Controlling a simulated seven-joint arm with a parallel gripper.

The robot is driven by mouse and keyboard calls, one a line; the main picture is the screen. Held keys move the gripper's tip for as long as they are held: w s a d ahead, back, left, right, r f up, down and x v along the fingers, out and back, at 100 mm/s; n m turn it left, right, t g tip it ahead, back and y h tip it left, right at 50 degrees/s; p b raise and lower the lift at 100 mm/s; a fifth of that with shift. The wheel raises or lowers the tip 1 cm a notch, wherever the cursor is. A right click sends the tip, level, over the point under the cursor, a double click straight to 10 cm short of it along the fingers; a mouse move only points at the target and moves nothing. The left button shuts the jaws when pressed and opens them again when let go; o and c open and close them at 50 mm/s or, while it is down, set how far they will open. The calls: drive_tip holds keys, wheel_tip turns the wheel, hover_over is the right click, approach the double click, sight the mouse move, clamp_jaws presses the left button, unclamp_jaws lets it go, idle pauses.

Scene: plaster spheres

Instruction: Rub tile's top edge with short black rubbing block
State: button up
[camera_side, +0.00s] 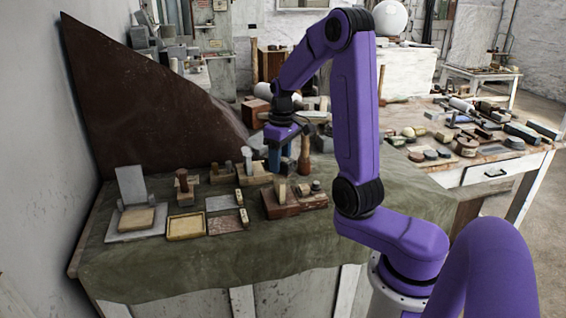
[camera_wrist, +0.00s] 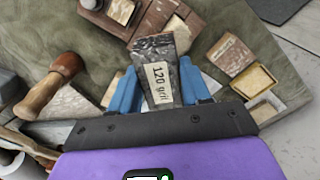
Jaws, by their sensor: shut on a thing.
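My gripper (camera_side: 281,154) is over the back right part of the green-covered bench in the side view. In the wrist view its blue fingers (camera_wrist: 158,90) are shut on a dark, mottled block (camera_wrist: 157,48) with a pale label reading "120 grit". The fingers hide part of its sides. In the side view I cannot make out the held block clearly. A pale grey upright tile (camera_side: 131,185) stands at the bench's left end, behind a tan pad on a grey slab (camera_side: 122,236). Its top edge is bare, and my gripper is well to its right.
Wooden holders with upright blocks (camera_side: 295,202) stand below and in front of my gripper. A shallow tan tray (camera_side: 186,226) lies near the tile. A wooden-handled tool (camera_wrist: 46,88) lies left of the fingers. The bench's front cloth (camera_side: 250,260) is clear.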

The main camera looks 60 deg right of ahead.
drive_tip(key=shift+r, duration=1.25)
drive_tip(key=shift+d+r, duration=0.1)
drive_tip(key=shift+s+r, duration=0.1)
drive_tip(key=shift+r, duration=1.8)
